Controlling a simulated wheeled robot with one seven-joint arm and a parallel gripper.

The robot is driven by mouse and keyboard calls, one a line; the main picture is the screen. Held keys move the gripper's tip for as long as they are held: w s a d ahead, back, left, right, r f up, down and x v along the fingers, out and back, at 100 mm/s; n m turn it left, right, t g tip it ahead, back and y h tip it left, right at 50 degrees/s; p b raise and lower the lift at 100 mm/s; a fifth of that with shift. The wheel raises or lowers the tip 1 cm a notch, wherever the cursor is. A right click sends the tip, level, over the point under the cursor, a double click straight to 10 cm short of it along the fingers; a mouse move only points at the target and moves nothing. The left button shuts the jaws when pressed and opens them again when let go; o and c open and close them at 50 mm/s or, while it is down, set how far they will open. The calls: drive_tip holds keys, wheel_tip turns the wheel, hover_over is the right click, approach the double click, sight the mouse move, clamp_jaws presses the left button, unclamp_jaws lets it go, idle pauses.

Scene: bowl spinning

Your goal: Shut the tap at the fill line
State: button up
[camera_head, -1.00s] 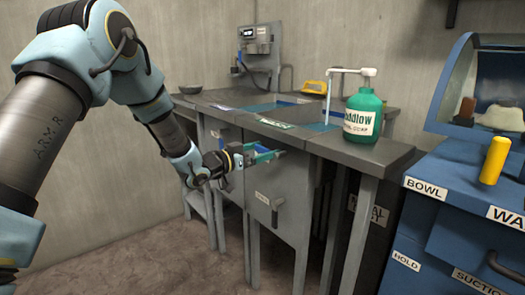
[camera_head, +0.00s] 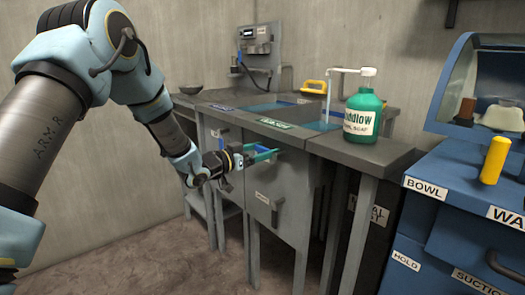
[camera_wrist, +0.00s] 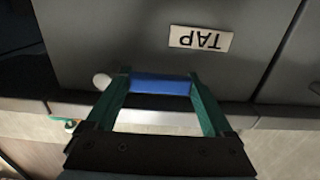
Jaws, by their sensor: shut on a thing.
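My gripper (camera_head: 264,156) is at the front of the grey sink bench (camera_head: 330,147), below its top edge. In the wrist view its two green fingers (camera_wrist: 160,92) are shut on the ends of a blue bar handle (camera_wrist: 161,86). A white plate reading TAP (camera_wrist: 200,39) is upside down beside it on the grey panel. A thin stream (camera_head: 327,98) falls from a white spout into the right basin, where pale blue water (camera_head: 321,126) shows. The left basin (camera_head: 266,106) also shows blue. I cannot make out a fill line.
A green soap bottle (camera_head: 362,117) stands on the bench's right end, close to the stream. A yellow-handled tool (camera_head: 314,87) lies behind the basins, and a dark bowl (camera_head: 190,88) sits at the left. A blue machine (camera_head: 453,200) stands at the right.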

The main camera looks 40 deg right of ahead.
sight(276, 164)
clamp_jaws()
drive_tip(key=shift+f, duration=0.1)
drive_tip(key=shift+f+n+p, duration=0.35)
drive_tip(key=shift+n+p, duration=0.2)
drive_tip(key=shift+n, duration=0.45)
drive_tip(key=f+n, duration=0.1)
drive_tip(key=n, duration=0.1)
drive_tip(key=s+f+n+p, duration=0.1)
drive_tip(key=n, duration=0.1)
drive_tip(key=f+n+p, duration=0.1)
drive_tip(key=n, duration=0.1)
drive_tip(key=shift+s+a+f, duration=0.1)
drive_tip(key=shift+s+f, duration=0.05)
drive_tip(key=shift+s, duration=0.05)
drive_tip(key=shift+s+f+n+p, duration=0.2)
drive_tip(key=shift+s+n+p, duration=0.1)
drive_tip(key=shift+n, duration=0.35)
drive_tip(key=shift+s+f+n+p, duration=0.15)
drive_tip(key=shift+f+n+p, duration=0.1)
drive_tip(key=shift+n, duration=0.4)
